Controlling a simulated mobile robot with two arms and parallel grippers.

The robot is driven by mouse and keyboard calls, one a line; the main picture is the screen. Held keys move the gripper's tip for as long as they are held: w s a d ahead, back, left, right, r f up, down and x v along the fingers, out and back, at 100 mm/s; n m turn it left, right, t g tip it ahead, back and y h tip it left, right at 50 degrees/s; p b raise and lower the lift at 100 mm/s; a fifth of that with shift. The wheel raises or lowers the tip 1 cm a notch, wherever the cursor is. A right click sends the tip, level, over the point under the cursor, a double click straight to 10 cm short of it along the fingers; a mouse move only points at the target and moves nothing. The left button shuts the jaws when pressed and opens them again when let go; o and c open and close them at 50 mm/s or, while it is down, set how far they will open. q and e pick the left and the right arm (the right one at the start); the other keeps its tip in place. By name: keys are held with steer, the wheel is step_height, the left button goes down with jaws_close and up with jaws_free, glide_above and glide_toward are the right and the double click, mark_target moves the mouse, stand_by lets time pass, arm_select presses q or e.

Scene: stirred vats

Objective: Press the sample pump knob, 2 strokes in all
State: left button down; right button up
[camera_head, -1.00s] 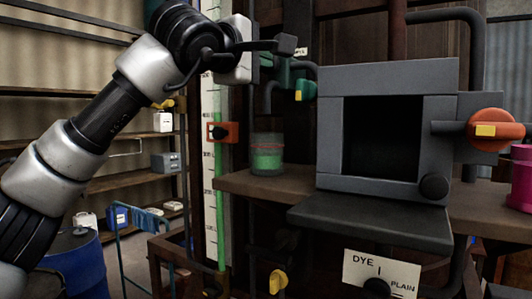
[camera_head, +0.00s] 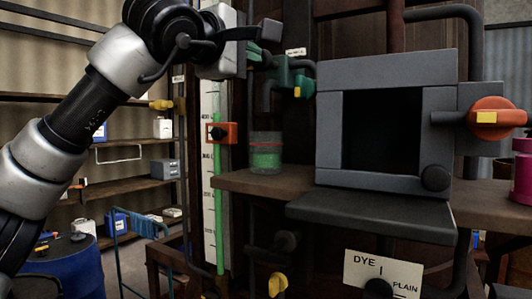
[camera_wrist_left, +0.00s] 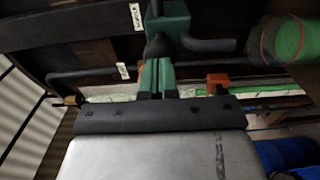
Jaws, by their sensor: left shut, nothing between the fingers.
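The sample pump (camera_head: 290,76) is a green fitting with a downturned spout and a small yellow part, on the dark wall left of the grey box. Its green body also shows in the wrist view (camera_wrist_left: 172,20). I cannot pick out the pump knob clearly; the gripper covers part of that area. Whether the fingers touch it cannot be told. A jar (camera_head: 265,152) with green liquid stands below the spout. My right gripper is not in view.
A grey open-fronted box (camera_head: 438,110) with a shelf (camera_head: 370,218) stands to the right. An orange valve handle (camera_head: 497,117) is beyond it. A level gauge (camera_head: 208,200) with an orange clamp (camera_head: 229,133) is left of the jar. A blue drum (camera_head: 75,270) is at lower left.

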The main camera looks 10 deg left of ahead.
arm_select(q)
steer(key=b+v, duration=0.2)
steer(key=v, duration=0.4)
stand_by(0.5)
